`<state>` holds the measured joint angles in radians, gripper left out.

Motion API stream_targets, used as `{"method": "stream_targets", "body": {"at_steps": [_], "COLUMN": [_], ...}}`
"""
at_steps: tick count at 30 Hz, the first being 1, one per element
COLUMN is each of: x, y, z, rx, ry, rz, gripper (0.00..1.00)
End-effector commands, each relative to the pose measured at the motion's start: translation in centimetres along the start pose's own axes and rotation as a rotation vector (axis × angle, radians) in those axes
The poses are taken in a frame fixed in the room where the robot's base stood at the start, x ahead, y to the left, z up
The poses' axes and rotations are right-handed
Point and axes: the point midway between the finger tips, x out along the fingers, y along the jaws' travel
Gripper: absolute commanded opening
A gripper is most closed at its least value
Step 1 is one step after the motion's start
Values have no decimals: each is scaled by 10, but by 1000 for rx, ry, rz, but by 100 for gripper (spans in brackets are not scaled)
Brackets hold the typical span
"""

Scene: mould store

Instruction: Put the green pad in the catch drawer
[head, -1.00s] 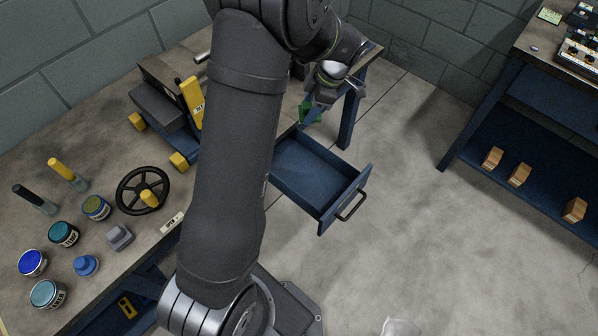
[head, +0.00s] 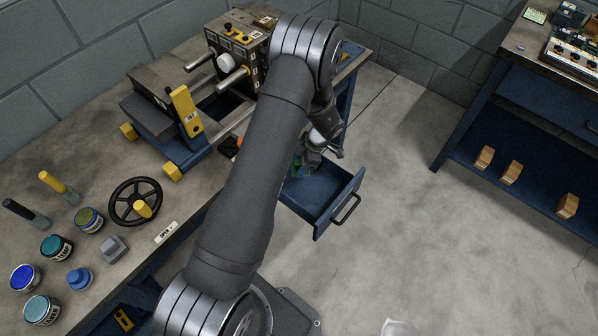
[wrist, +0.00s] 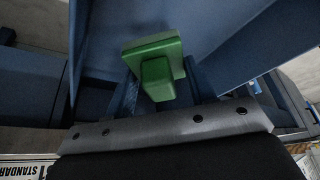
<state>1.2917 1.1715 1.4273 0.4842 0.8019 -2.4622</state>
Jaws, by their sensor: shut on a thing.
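The green pad (wrist: 150,46) shows in the wrist view as a flat block with a smaller green grip on it. My gripper (wrist: 160,78) is shut on that grip, one finger on each side. In the head view my gripper (head: 311,160) points down at the back part of the open blue catch drawer (head: 350,197), and a little of the pad (head: 297,169) shows there, mostly hidden by my arm. Blue drawer walls surround the pad in the wrist view. I cannot tell whether the pad touches the drawer floor.
The drawer sticks out from under a workbench (head: 85,215) carrying a black handwheel (head: 135,201), several paint pots and a machine with a yellow lever (head: 186,111). A second blue bench (head: 480,100) with wooden blocks on its shelf stands at the right.

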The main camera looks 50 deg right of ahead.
Motion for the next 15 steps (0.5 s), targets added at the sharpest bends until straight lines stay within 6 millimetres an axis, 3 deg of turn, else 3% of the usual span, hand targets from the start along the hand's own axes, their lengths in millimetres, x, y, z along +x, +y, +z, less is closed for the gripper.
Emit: {"method": "stream_targets", "body": {"at_steps": [15], "x": [44], "y": [0], "z": [19], "rx": [0], "ry": [0], "rz": [0], "gripper": [28]}}
